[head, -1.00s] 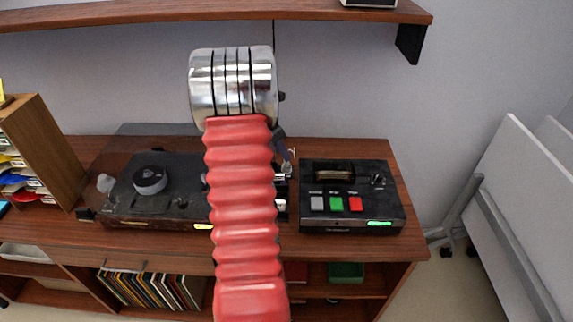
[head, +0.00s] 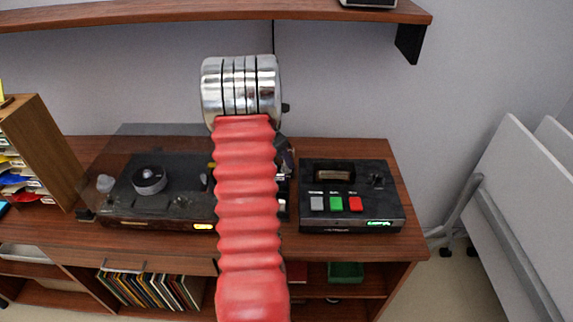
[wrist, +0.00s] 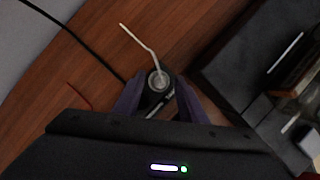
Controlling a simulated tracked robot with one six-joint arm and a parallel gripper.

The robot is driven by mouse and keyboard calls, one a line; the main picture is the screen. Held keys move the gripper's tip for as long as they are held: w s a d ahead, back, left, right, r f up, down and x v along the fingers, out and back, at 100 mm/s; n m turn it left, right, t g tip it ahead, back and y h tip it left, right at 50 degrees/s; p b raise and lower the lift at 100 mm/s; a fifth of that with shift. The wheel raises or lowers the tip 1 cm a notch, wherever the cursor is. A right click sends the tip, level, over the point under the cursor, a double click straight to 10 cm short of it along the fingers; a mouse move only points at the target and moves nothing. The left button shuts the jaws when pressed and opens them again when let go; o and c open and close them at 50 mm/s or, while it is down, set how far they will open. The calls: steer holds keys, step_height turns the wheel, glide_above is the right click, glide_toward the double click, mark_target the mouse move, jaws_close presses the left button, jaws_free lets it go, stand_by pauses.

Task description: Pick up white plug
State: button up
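In the wrist view a small round grey-white piece with a thin, bent white stem (wrist: 158,80) stands up from the wooden surface. It may be the white plug, but the view is too dark to be sure. My gripper (wrist: 160,84) has its two purple fingers apart, one on each side of this piece. The fingers look open, and I see no clear contact. In the head view the gripper is mostly hidden behind my red arm and its metal joint.
A black device with grey, green and red buttons (head: 350,222) stands just right of the arm. A dark turntable-like unit (head: 165,215) stands left. A wall shelf (head: 150,12) hangs above. A file holder (head: 50,150) stands at the far left. A black cable (wrist: 75,35) crosses the wrist view.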

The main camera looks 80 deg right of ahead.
steer(key=shift+c, duration=0.3)
jaws_close()
stand_by(0.3)
step_height(320, 180, up, 18)
stand_by(0.6)
steer(key=shift+s, duration=0.15)
stand_by(0.3)
